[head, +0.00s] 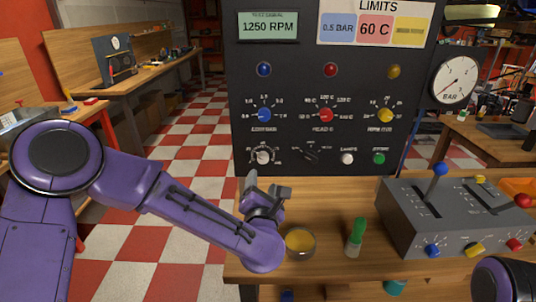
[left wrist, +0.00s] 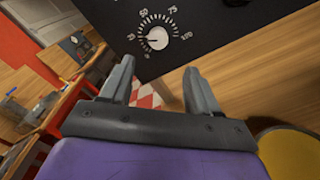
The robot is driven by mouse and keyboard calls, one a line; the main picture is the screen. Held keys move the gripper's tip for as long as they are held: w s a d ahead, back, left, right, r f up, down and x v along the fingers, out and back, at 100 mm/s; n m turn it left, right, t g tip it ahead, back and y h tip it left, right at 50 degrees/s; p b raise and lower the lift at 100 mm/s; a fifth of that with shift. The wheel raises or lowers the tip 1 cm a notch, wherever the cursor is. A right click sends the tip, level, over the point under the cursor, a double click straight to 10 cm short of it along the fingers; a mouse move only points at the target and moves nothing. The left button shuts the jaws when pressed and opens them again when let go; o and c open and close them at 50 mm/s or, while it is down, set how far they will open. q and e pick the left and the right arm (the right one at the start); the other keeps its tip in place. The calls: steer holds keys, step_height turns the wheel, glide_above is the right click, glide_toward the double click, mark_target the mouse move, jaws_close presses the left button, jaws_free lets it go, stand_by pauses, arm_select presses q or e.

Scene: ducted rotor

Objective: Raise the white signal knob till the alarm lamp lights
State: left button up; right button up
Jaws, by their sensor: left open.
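The white signal knob (head: 263,157) sits at the lower left of the dark panel, inside a printed white scale. In the left wrist view the white knob (left wrist: 157,38) shows just beyond the fingertips, with scale marks around it. Three lamps stand in a row higher up: blue (head: 264,70), red (head: 331,70) and yellow (head: 393,71). All three look dim, and I cannot read which is the alarm lamp. My left gripper (head: 266,183) is open and empty, just below and in front of the white knob, apart from it. My right gripper is out of view.
On the wooden bench (head: 325,205) stand a yellow-filled round bowl (head: 300,243), a green-capped bottle (head: 356,238) and a grey lever box (head: 440,222). Blue, red and yellow knobs, a white button (head: 347,158) and a green button (head: 379,158) are on the panel nearby.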

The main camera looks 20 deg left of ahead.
mark_target(263, 160)
arm_select(q)
steer(key=p+x, duration=0.2)
steer(key=x, duration=0.8)
steer(key=shift+a+r+p, duration=0.1)
steer(key=shift+r+p, duration=0.05)
steer(key=shift+p, duration=0.2)
steer(key=shift+w, duration=0.1)
steer(key=c, duration=1)
